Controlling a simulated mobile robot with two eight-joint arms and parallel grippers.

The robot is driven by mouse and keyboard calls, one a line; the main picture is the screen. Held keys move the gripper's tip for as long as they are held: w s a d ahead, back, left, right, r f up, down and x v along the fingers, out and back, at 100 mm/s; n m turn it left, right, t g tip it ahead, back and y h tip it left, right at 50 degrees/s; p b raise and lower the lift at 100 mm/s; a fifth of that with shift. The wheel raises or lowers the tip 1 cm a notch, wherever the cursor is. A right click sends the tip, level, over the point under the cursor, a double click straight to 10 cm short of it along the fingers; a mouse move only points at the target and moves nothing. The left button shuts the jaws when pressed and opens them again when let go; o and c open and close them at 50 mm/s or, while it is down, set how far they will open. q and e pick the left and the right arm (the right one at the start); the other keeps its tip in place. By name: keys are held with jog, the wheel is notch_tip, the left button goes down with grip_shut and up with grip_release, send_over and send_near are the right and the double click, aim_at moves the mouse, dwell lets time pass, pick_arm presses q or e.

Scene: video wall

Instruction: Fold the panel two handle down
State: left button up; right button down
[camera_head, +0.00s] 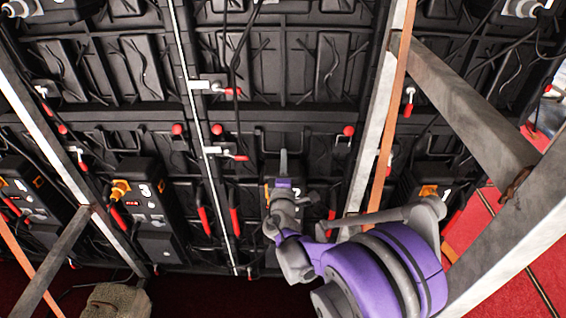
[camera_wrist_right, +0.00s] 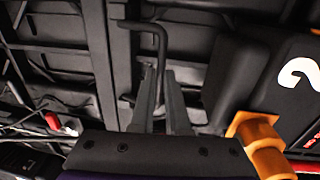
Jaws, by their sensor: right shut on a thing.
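The right gripper is shut on this handle. The handle's lower end is hidden between the fingers. My left gripper is not in view.
Units marked 3 (camera_head: 146,190) and 1 (camera_head: 430,190) stand on either side. Grey metal struts (camera_head: 465,105) and an orange strap (camera_head: 391,110) cross near my right arm. Loose black cables and red-gripped levers (camera_head: 234,220) are nearby. An orange connector (camera_wrist_right: 262,140) sits close to the right gripper.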

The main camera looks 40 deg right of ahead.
jog(key=shift+w+d+f+t+h, duration=0.15)
jog(key=shift+d+f+t+h, duration=0.05)
jog(key=shift+f+t+h, duration=0.1)
jog(key=shift+d+r+b, duration=0.1)
jog(key=shift+r+b, duration=0.05)
jog(key=shift+b, duration=0.15)
jog(key=c, duration=0.9)
grip_release()
jog(key=shift+w, duration=0.1)
jog(key=v, duration=1.1)
jog(key=shift+w+d, duration=0.1)
